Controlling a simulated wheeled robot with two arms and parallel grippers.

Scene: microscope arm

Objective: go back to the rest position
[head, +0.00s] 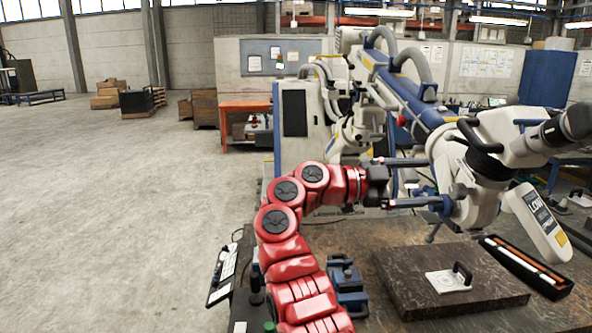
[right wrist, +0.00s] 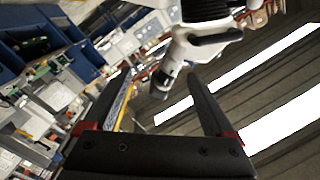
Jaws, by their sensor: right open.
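The microscope arm (head: 420,105) is a white and blue jointed boom that reaches right to the microscope head (head: 480,165) with its black eyepiece. My right gripper (head: 420,182) is at the end of the red arm, beside the left side of the head. Its two dark fingers point right and stand apart. In the right wrist view the fingers (right wrist: 160,85) are spread, with nothing gripped. A white microscope part with a dark tip (right wrist: 172,72) shows beyond the gap. I cannot tell whether a finger touches the microscope. My left gripper is not in view.
A dark stone slab (head: 405,285) lies on the workbench with a white plate and black handle (head: 448,280) on it. A tool tray (head: 525,268) lies right of it. A blue device (head: 346,285) stands near my arm. The floor (head: 110,220) at left is clear.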

